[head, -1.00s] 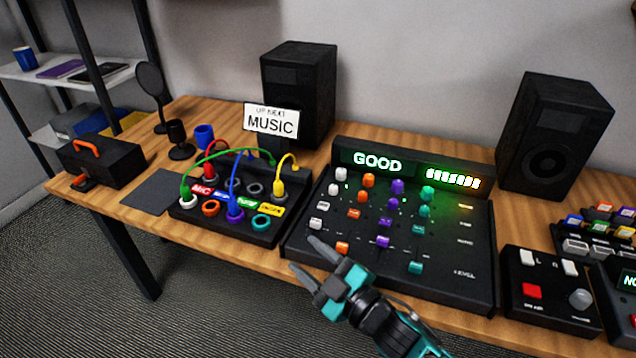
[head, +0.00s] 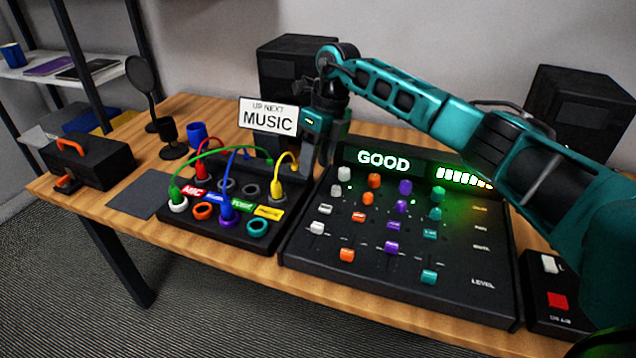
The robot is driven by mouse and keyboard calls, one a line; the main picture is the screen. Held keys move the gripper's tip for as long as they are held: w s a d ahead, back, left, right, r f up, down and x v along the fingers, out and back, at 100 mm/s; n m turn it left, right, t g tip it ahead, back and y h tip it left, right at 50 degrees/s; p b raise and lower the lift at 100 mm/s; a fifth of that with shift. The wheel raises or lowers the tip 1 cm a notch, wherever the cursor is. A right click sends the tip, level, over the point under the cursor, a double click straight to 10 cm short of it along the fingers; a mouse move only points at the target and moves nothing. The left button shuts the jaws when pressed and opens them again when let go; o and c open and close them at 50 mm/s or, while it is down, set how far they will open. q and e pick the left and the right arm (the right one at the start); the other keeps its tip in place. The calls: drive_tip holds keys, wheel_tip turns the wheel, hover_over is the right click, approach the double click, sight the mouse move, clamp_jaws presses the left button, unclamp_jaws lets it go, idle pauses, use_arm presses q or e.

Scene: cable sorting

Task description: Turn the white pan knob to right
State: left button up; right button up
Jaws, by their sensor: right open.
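The mixer (head: 460,285) stands on the table with columns of white, orange, purple and teal controls. Its white column has an upper white knob (head: 343,174), a second white knob (head: 337,190) just below it, a white button (head: 325,209), and a white slider cap (head: 317,228). The row labels are too small to read surely, so I cannot confirm which is pan. My right gripper (head: 316,164) is open, fingers down, behind and left of the white knobs, apart from them. It holds nothing. My left gripper is not in view.
A patch panel (head: 215,232) with coloured cables stands left of the mixer. The "MUSIC" sign (head: 268,117) and a black speaker (head: 283,62) are close to my right gripper. My right arm crosses above the mixer's display (head: 385,160).

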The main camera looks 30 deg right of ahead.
sight(336, 187)
drive_tip(key=w+d+r+h, duration=0.1)
drive_tip(key=d+r+h, duration=0.1)
drive_tip(key=d+r, duration=0.3)
drive_tip(key=shift+m, duration=0.3)
drive_tip(key=f, duration=0.4)
drive_tip(key=f+b, duration=0.1)
drive_tip(key=f, duration=0.9)
drive_tip(key=shift+d+f+b, duration=0.1)
drive_tip(key=shift+d+b, duration=0.15)
drive_tip(key=shift+b, duration=0.15)
clamp_jaws()
